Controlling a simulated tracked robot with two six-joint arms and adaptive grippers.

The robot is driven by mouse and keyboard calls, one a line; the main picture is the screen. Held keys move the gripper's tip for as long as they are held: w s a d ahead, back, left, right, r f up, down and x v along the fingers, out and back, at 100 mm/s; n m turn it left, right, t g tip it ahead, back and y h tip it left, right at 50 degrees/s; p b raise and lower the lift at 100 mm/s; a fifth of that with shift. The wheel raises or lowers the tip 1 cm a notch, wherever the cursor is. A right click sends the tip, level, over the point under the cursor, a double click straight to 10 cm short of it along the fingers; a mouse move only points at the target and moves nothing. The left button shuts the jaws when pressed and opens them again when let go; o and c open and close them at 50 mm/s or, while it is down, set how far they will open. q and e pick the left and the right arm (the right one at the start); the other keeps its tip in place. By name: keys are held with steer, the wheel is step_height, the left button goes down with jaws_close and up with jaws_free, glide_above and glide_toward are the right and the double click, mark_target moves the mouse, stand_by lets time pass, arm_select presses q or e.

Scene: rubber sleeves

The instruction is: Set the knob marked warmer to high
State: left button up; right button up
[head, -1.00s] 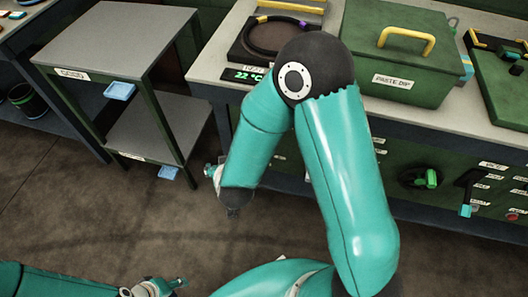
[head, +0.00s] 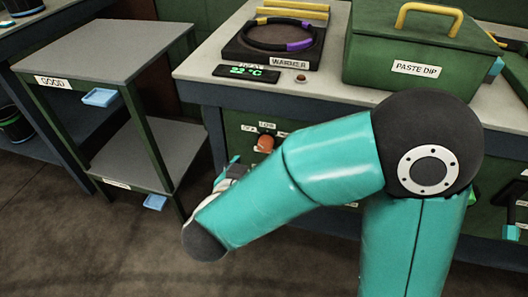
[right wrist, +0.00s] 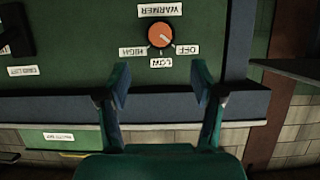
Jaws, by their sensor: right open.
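The orange-red warmer knob (head: 265,143) sits on the green front panel under the bench top. In the right wrist view the knob (right wrist: 160,36) appears upside down, with WARMER, HIGH, LOW and OFF labels around it. Its pale mark seems to point toward the OFF label (right wrist: 187,49). My right gripper (right wrist: 161,84) is open and empty, its two fingers apart and short of the panel, with the knob beyond the gap between them. In the head view the right gripper (head: 234,170) is partly hidden by its own wrist, left of and below the knob. My left gripper is out of view.
Above the knob, the warmer plate (head: 235,45) holds a black ring with purple and yellow parts, beside a 22 °C display (head: 246,73). A green PASTE DIP box (head: 400,85) stands right. A grey shelf cart (head: 110,50) marked GOOD stands left. Floor between is clear.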

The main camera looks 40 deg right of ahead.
mark_target(264, 148)
steer(key=b+x, duration=0.3)
steer(key=x, duration=0.7)
steer(key=shift+f, duration=0.15)
steer(key=shift+w+d+f, duration=0.15)
steer(key=shift+w+d, duration=0.25)
steer(key=shift+d, duration=0.05)
steer(key=c, duration=1.1)
